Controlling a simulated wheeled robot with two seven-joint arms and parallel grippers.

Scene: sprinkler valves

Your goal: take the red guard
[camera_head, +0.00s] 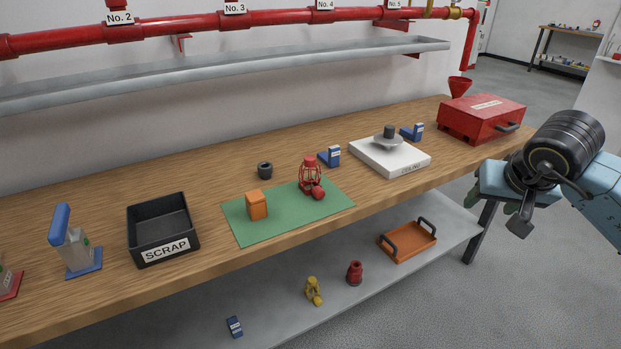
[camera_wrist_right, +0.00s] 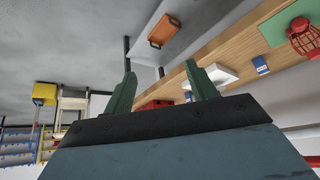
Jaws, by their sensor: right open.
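The red guard (camera_head: 311,174), a red wire cage, stands upright on the green mat (camera_head: 240,231) on the workbench. A small red rounded piece (camera_head: 318,193) sits against its front right side; I cannot tell whether they are joined. The guard also shows at the upper right of the right wrist view (camera_wrist_right: 303,38). My right gripper (camera_head: 493,203) is off the bench's right end, well apart from the guard. Its two green fingers stand apart and empty in the right wrist view (camera_wrist_right: 160,88). My left gripper is not in view.
An orange block (camera_head: 257,205) shares the mat. A black SCRAP bin (camera_head: 164,254) stands left. A white CEILING block (camera_head: 370,157) and a red toolbox (camera_head: 482,118) stand right. A grey trough (camera_head: 220,72) and red pipe (camera_head: 180,28) run above the bench. The lower shelf holds an orange tray (camera_head: 408,242).

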